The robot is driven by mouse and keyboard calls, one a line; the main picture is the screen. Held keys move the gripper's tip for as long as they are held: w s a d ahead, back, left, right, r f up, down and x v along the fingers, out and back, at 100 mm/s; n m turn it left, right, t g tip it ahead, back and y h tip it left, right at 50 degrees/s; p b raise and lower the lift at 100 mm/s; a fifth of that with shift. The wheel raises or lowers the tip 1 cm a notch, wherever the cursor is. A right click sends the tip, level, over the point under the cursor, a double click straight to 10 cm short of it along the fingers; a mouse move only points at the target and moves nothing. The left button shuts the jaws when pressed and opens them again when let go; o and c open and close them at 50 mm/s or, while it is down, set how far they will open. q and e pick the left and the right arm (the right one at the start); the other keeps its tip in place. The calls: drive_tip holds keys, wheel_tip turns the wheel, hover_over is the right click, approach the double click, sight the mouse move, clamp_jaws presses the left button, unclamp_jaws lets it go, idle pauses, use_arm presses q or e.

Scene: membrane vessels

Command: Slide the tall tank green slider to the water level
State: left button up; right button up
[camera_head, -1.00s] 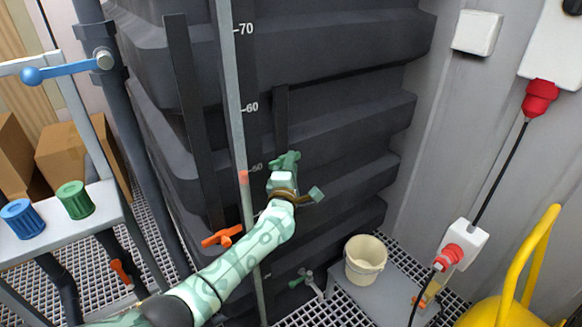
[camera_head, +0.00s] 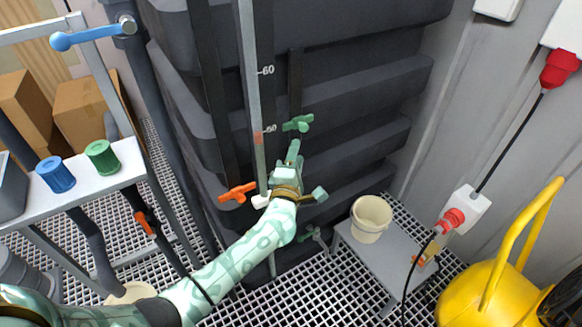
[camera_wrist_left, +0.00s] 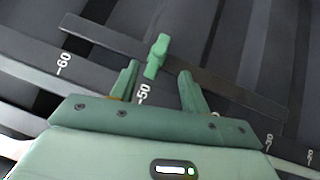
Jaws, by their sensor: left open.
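The green slider (camera_head: 298,123) sits on a dark vertical strip on the tall black tank (camera_head: 345,75), close to the height of the 50 mark. The grey gauge bar (camera_head: 251,90) to its left carries a small reddish mark (camera_head: 258,137) slightly below that number. I cannot make out a water line. My left gripper (camera_head: 293,151) is open and empty, just below the slider in the head view. In the left wrist view the slider (camera_wrist_left: 157,55) lies ahead of the open fingers (camera_wrist_left: 158,84), apart from them. My right gripper is out of view.
A cream bucket (camera_head: 370,217) stands on a low grey platform (camera_head: 385,258) at the right. A table with blue (camera_head: 55,174) and green (camera_head: 102,156) caps is at the left. A yellow machine (camera_head: 490,285) stands front right.

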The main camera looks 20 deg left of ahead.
use_arm(q)
drive_tip(key=s, duration=0.3)
drive_tip(key=s+f, duration=0.1)
drive_tip(key=s, duration=0.1)
drive_tip(key=shift+s+d+p, duration=0.2)
drive_tip(key=shift+d+p, duration=0.1)
drive_tip(key=shift+d, duration=0.05)
